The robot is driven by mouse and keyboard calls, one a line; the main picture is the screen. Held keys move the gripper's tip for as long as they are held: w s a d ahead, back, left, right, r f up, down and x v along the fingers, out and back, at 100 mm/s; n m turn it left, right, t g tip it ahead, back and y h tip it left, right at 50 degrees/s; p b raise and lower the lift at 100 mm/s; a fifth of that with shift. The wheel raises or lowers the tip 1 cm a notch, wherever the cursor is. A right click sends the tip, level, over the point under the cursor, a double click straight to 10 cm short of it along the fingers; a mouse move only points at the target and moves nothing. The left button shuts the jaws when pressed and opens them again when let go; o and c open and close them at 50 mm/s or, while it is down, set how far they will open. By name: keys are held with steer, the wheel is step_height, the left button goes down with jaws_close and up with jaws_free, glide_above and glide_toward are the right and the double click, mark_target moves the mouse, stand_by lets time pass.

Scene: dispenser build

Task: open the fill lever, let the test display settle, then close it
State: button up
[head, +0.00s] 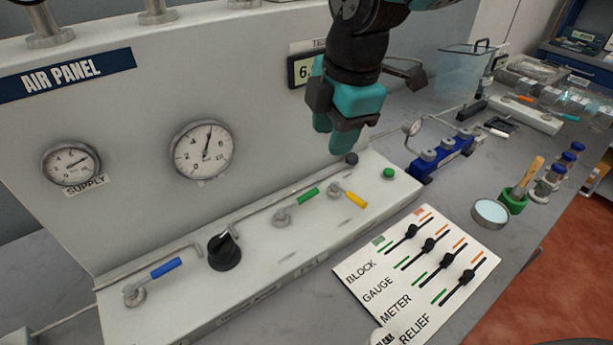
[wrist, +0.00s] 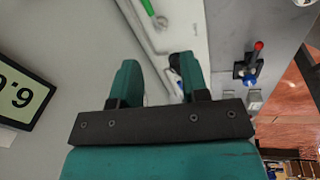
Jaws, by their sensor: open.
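The panel base carries a blue-handled lever (head: 166,268), a green-handled lever (head: 300,205) and a yellow-handled lever (head: 348,196). I cannot read which is the fill lever. A green handle also shows at the top of the wrist view (wrist: 148,8). The test display (head: 301,70) shows a 6 and is partly hidden behind my arm; in the wrist view (wrist: 20,97) it appears turned over and seems to read 6.0. My gripper (head: 336,134) is open, pointing down above the back of the base, apart from the levers. Its teal fingers show in the wrist view (wrist: 158,68).
A black knob (head: 224,252), a black-capped post (head: 352,159) and a green button (head: 388,173) stand on the base. Two gauges (head: 203,150) are on the wall panel. A white slider board (head: 418,265) and a blue manifold (head: 440,158) lie to the right.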

steer(key=w+a+n, duration=0.2)
steer(key=p, duration=0.3)
glide_toward(305, 195)
steer(key=f, duration=0.3)
steer(key=a+f, duration=0.1)
steer(key=f, duration=0.2)
steer(key=w+f, duration=0.1)
steer(key=f, duration=0.1)
steer(key=shift+a+f, duration=0.15)
steer(key=shift+f, duration=0.25)
steer(key=shift+c, duration=0.2)
jaws_close()
